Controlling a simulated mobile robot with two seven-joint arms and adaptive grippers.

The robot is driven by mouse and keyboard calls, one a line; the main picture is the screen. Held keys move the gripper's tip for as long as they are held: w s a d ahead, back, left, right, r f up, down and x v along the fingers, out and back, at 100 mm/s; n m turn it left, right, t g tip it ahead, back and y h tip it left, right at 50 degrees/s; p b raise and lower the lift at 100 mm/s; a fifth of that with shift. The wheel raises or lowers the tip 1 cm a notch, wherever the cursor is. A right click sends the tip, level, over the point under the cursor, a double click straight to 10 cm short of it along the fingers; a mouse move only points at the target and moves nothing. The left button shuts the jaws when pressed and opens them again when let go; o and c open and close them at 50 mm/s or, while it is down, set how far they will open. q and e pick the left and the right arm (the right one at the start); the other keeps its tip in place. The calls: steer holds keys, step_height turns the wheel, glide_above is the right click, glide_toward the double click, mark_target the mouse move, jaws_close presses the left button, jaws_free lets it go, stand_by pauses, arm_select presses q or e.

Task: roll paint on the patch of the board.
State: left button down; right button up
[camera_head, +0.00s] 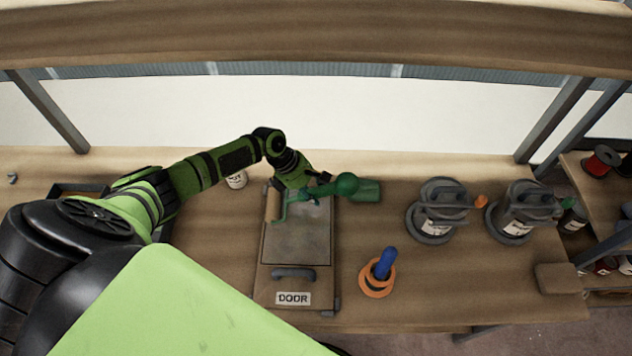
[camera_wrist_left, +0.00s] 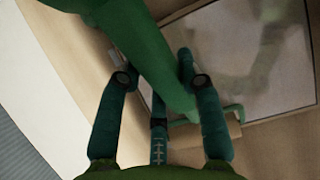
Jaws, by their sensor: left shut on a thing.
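The board (camera_head: 268,290), labelled DOOR, lies flat on the bench with a grey rectangular patch (camera_head: 297,240) on it. The patch also shows in the wrist view (camera_wrist_left: 285,85), with a blurred darker greenish area. My left gripper (camera_head: 310,196) is over the patch's far part, shut on the green handle of the paint roller (camera_head: 346,184). In the wrist view the handle (camera_wrist_left: 140,45) runs between my left fingers (camera_wrist_left: 158,76). The roller's tan sleeve (camera_wrist_left: 215,136) and green wire are low by the patch's edge; contact cannot be told. My right gripper is not in view.
A blue peg with orange rings (camera_head: 378,284) stands nearer. Two grey lidded cans (camera_head: 436,232) (camera_head: 515,232) stand further right. A white tin (camera_head: 237,181) is left of the board. A shelf beam (camera_head: 320,30) crosses above.

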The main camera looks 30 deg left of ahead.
arm_select(q)
steer(key=shift+r, duration=0.8)
steer(key=shift+s+d+f, duration=0.1)
steer(key=shift+s+d, duration=0.15)
steer(key=shift+s, duration=0.2)
steer(key=s+d, duration=0.3)
steer(key=s, duration=0.4)
steer(key=shift+d, duration=0.4)
steer(key=shift+f+b, duration=0.3)
steer(key=shift+f, duration=0.35)
steer(key=shift+w+d+r+p, duration=0.1)
steer(key=shift+w+d, duration=0.3)
steer(key=shift+d, duration=0.3)
steer(key=shift+w+d+f+p, duration=0.1)
steer(key=shift+w+d, duration=0.3)
steer(key=shift+d, duration=0.3)
steer(key=shift+w+d+r+p, duration=0.1)
steer(key=shift+w+d, duration=0.3)
steer(key=shift+d, duration=0.3)
